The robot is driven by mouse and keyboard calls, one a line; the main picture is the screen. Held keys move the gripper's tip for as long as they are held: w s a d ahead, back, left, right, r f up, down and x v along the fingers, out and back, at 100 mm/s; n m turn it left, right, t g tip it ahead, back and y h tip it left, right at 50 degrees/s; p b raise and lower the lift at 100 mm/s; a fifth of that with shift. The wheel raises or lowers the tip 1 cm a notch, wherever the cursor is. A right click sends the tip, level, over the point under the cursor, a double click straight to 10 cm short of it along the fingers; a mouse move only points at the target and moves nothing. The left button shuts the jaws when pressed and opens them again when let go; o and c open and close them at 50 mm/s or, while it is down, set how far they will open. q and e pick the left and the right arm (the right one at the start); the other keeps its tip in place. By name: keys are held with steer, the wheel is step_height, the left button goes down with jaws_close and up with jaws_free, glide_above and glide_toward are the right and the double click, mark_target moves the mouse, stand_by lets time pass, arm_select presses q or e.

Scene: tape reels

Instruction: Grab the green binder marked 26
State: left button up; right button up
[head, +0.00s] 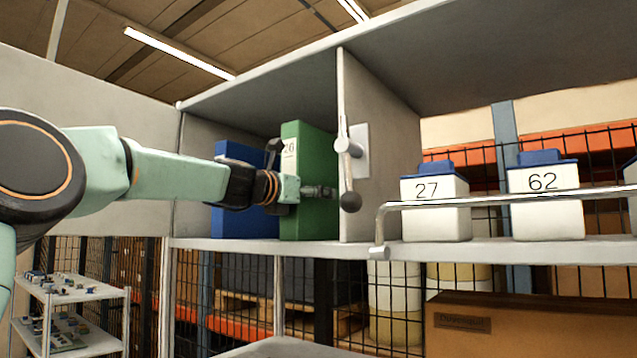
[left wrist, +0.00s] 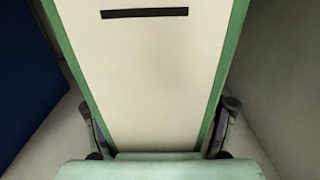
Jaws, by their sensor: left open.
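The green binder (head: 312,212) stands upright on the shelf, its spine label partly hidden by my left gripper; a "26" shows only in part. My left gripper (head: 302,190) is at the front of its spine, with the fingers at about mid-height. In the left wrist view the binder's pale spine label (left wrist: 150,80) with a black bar fills the middle. The left gripper's open fingers (left wrist: 158,135) lie on either side of the binder's green edges; I cannot tell whether they touch it. My right gripper is not in view.
A blue binder (head: 236,222) stands just left of the green one. A divider panel (head: 385,160) with a lever (head: 346,150) is close on the right. White boxes marked 27 (head: 436,220) and 62 (head: 545,215) sit behind a metal rail (head: 500,199).

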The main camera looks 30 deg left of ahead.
arm_select(q)
steer(key=shift+a+f, duration=0.1)
steer(key=shift+a, duration=0.2)
steer(key=c, duration=0.3)
steer(key=shift+w+d, duration=0.1)
steer(key=shift+d, duration=0.15)
steer(key=c, duration=0.6)
steer(key=shift+a, duration=0.15)
jaws_close()
